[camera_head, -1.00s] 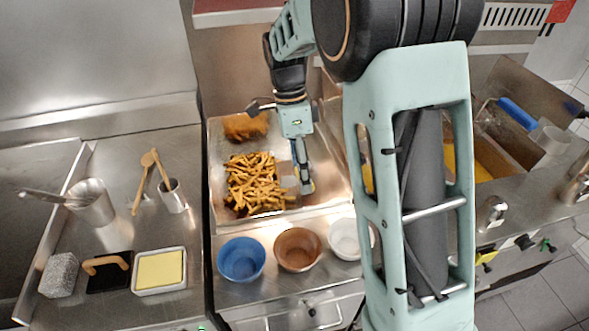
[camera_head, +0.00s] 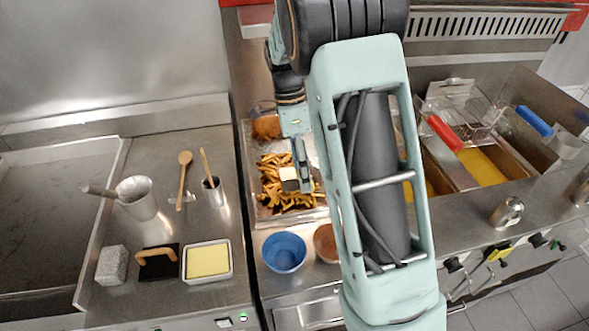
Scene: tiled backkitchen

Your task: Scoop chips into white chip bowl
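The chips (camera_head: 275,183) lie piled in a metal tray (camera_head: 249,190) in the middle of the view. My gripper (camera_head: 305,180) points down over the right part of the pile. A small pale piece with a dark edge (camera_head: 289,174), perhaps part of a scoop, shows just left of the fingers, over the chips. The fingers are small and seen from above, so I cannot tell whether they are closed on it. The white chip bowl is out of sight; my arm covers the area right of the brown bowl.
A blue bowl (camera_head: 284,252) and a partly covered brown bowl (camera_head: 326,243) stand in front of the tray. Brown fried food (camera_head: 267,127) lies at the tray's back. Fryers with a red-handled basket (camera_head: 446,133) are at right. A butter-yellow tub (camera_head: 207,261) and utensils stand left.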

